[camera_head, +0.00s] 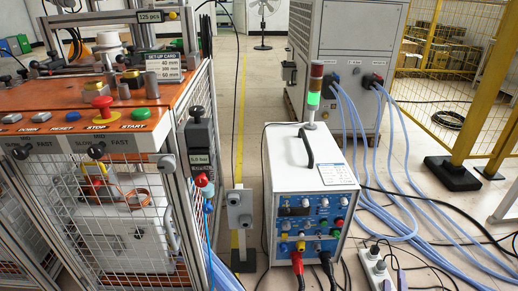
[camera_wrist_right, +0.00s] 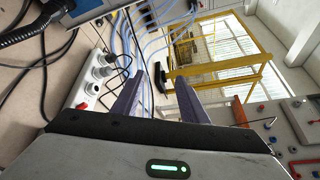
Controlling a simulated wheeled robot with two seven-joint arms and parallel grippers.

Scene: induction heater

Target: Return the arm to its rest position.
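My right gripper (camera_wrist_right: 160,92) shows in the right wrist view, its two grey-purple fingers spread apart with nothing held between them. In the head view only a small purple-grey sliver, which looks like its fingertips, shows at the bottom edge right of centre, beside the power strip (camera_head: 375,264). The rest of my right arm is out of the head view. My left gripper and left arm are in neither view.
A white control box (camera_head: 316,180) with a signal lamp stands at the centre. A caged machine with an orange top (camera_head: 60,117) stands at left. Blue hoses (camera_head: 398,213) and black cables cover the floor at right, near a yellow fence post (camera_head: 473,90).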

